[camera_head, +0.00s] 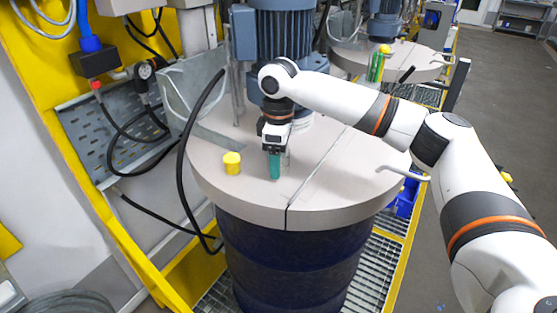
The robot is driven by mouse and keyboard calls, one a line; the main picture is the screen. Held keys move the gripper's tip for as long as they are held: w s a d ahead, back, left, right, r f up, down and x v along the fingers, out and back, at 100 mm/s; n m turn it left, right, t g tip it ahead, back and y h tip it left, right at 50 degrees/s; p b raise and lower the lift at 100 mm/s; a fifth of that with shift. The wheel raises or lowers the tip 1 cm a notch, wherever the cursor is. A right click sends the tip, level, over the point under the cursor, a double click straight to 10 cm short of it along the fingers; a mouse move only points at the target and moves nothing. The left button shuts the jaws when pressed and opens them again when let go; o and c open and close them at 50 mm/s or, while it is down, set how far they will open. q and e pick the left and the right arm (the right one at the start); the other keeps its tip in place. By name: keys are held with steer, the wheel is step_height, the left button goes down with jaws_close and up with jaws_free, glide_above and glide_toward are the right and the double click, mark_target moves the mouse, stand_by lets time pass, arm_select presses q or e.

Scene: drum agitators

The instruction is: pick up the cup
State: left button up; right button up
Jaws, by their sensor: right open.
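A small teal upright piece, which looks like the cup (275,169), stands on the round beige drum lid (335,165). My right gripper (274,153) points down right over it, with the fingers at its upper part. The gripper is open, and its fingers hide the top of the teal piece. I cannot tell whether they touch it. A short yellow piece (232,163) stands on the lid to the left, apart from the gripper. My left gripper is not in view.
A blue-grey motor (283,45) rises from the lid behind the gripper. A black hose (182,160) loops past the lid's left edge. A bent handle (403,173) sits at the right edge. A second drum lid (410,65) with green and yellow pieces stands behind.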

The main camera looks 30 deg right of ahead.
steer(key=c, duration=1.1)
steer(key=shift+o, duration=0.2)
steer(key=shift+r, duration=0.1)
